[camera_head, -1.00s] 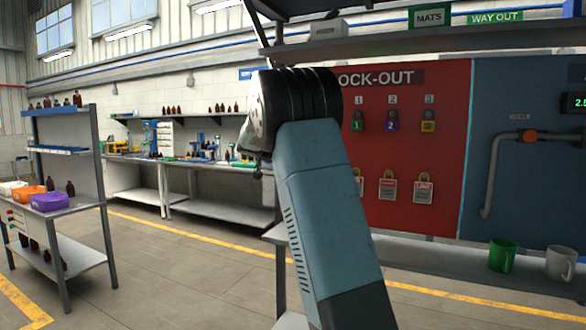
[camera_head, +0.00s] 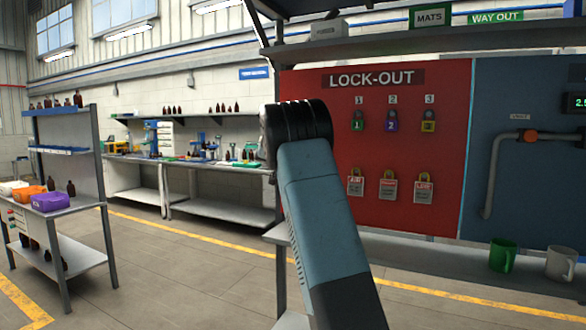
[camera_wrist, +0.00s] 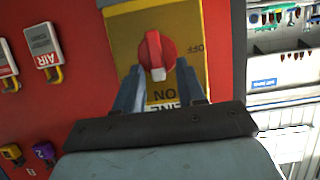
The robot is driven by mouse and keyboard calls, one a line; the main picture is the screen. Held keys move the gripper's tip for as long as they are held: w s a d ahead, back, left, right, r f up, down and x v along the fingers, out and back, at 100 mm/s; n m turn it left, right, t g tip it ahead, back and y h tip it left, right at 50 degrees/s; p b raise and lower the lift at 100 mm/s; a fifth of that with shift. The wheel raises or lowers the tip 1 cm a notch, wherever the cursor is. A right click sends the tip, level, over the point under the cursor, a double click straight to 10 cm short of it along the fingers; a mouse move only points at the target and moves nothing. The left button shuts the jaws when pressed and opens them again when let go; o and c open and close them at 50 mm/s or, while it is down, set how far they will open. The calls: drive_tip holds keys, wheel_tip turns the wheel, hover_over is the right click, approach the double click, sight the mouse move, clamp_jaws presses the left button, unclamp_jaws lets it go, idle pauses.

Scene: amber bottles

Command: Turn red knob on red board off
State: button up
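The red knob (camera_wrist: 155,50) sits on a yellow plate (camera_wrist: 190,20) on the red board, in the wrist view. That view is turned upside down, so the ON label (camera_wrist: 165,95) reads inverted below the knob and OFF (camera_wrist: 196,48) is at the right. The knob's white mark points toward ON. My gripper (camera_wrist: 159,68) is open, with its fingers apart on the knob's left and right sides in the picture; contact cannot be told. In the head view the red board (camera_head: 400,145) shows, but the knob is not visible; my arm covers the board's left part.
Padlocks (camera_head: 391,120) and tags (camera_head: 388,190) hang on the board. A green mug (camera_head: 502,255) and a grey mug (camera_head: 561,263) stand on the bench below. A shelf (camera_head: 440,35) overhangs the board. Open floor lies left.

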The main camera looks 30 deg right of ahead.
drive_tip(key=shift+c, duration=0.3)
clamp_jaws()
drive_tip(key=shift+a, duration=0.15)
drive_tip(key=f+n+g+h, duration=0.1)
drive_tip(key=n+h, duration=0.1)
drive_tip(key=n, duration=0.2)
drive_tip(key=w+a+f+n+g+h, duration=0.1)
drive_tip(key=n+h, duration=0.1)
drive_tip(key=n, duration=0.3)
drive_tip(key=w+n+g+h, duration=0.1)
drive_tip(key=n+h, duration=0.1)
drive_tip(key=n, duration=0.2)
drive_tip(key=shift+w+a+f+h, duration=0.15)
drive_tip(key=shift+a+f+h, duration=0.25)
idle(0.4)
drive_tip(key=shift+n, duration=0.4)
